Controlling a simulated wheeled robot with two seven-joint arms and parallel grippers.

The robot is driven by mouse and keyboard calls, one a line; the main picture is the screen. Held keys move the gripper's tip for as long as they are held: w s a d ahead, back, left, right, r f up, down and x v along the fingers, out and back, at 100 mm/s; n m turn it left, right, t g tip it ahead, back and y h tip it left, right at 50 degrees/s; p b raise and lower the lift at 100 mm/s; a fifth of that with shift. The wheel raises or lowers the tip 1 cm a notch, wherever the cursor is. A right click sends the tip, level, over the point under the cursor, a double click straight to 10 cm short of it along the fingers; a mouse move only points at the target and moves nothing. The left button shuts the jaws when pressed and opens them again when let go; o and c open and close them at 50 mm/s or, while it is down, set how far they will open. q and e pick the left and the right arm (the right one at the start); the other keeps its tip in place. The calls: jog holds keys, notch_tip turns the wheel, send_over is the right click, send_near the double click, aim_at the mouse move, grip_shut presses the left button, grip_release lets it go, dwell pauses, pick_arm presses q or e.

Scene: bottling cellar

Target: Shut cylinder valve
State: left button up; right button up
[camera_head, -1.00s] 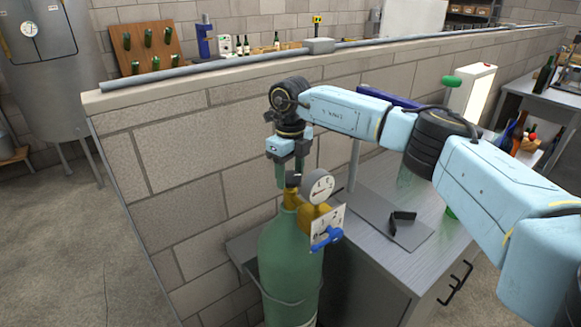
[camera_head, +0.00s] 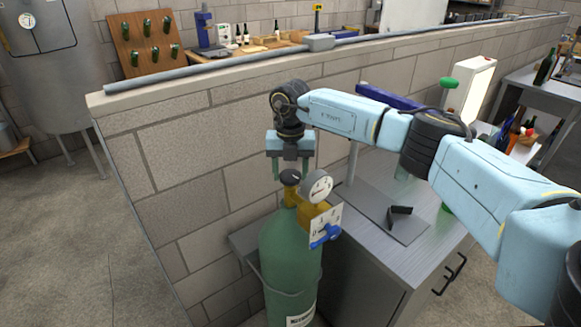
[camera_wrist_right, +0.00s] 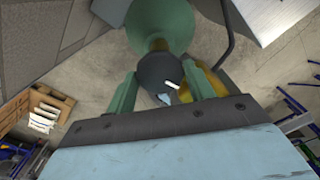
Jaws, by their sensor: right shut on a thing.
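A green gas cylinder (camera_head: 285,255) stands upright by the block wall. On its top is the valve, with a dark round handwheel (camera_head: 290,177). A brass regulator (camera_head: 305,210) with a white-faced gauge (camera_head: 320,187) and a blue knob (camera_head: 326,235) sits beside it. My right gripper (camera_head: 291,174) points down over the valve, its green fingers on both sides of the handwheel, shut on it. In the right wrist view the handwheel (camera_wrist_right: 158,70), with a white mark, lies between the fingers. My left gripper is not in view.
The low block wall (camera_head: 195,150) runs just behind the cylinder, with a pipe (camera_head: 220,72) along its top. A grey cabinet (camera_head: 375,260) stands close on the right, with a dark plate and a small black object on it. Floor at left is clear.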

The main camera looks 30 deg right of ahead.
aim_at(291, 173)
jog(key=shift+w+r+m, duration=0.1)
jog(key=shift+m, duration=0.6)
jog(key=o, duration=1)
jog(key=shift+c, duration=0.2)
notch_tip(291, 173, up, 13)
jog(key=b, duration=0.1)
jog(key=shift+r, duration=0.15)
